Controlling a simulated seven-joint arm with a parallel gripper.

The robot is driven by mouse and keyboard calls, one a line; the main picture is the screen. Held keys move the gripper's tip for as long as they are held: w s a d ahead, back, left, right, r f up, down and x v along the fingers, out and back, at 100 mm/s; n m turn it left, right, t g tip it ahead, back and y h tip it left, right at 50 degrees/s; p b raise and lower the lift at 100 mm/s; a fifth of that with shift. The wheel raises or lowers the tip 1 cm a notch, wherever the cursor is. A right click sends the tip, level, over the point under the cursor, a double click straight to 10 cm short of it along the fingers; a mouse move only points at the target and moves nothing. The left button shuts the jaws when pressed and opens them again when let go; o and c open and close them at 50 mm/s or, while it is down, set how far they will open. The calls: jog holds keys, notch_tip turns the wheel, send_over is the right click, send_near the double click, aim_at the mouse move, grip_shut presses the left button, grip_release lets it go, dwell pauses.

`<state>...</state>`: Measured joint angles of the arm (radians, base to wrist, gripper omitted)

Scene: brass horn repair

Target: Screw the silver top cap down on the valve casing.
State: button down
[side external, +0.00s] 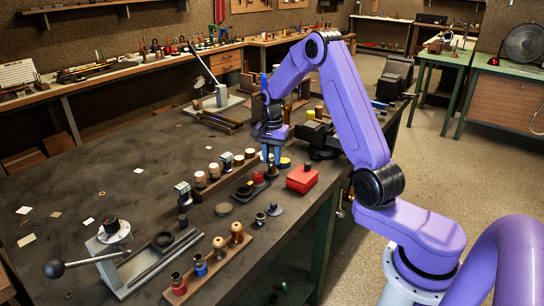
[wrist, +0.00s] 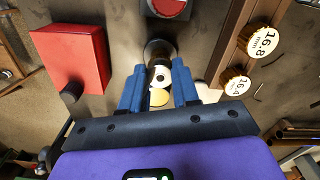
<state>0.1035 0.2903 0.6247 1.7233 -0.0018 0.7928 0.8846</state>
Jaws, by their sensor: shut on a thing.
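My gripper (wrist: 160,72) points down over the bench, with its blue fingers spaced apart around a small round piece. It also shows in the side external view (side external: 271,160). The wrist view shows a pale disc with a dark centre (wrist: 159,77) between the fingers, which I take for the silver top cap. A dark, shiny upright cylinder (wrist: 158,47), probably the valve casing, stands at the fingertips. I cannot tell whether cap and casing touch. In the side external view the fingers hide most of this spot.
A red box (side external: 302,179) stands close on one side. A wooden rack of gauges (side external: 208,189) stands on the other. A red-topped part (wrist: 168,6) is close to the fingers. A lever tool (side external: 110,232) and a rack of small pieces (side external: 210,266) stand towards the front.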

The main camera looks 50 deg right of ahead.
jog(key=shift+m, duration=0.8)
jog(key=c, duration=0.6)
grip_release()
jog(key=n, duration=1.6)
jog(key=shift+d, duration=0.1)
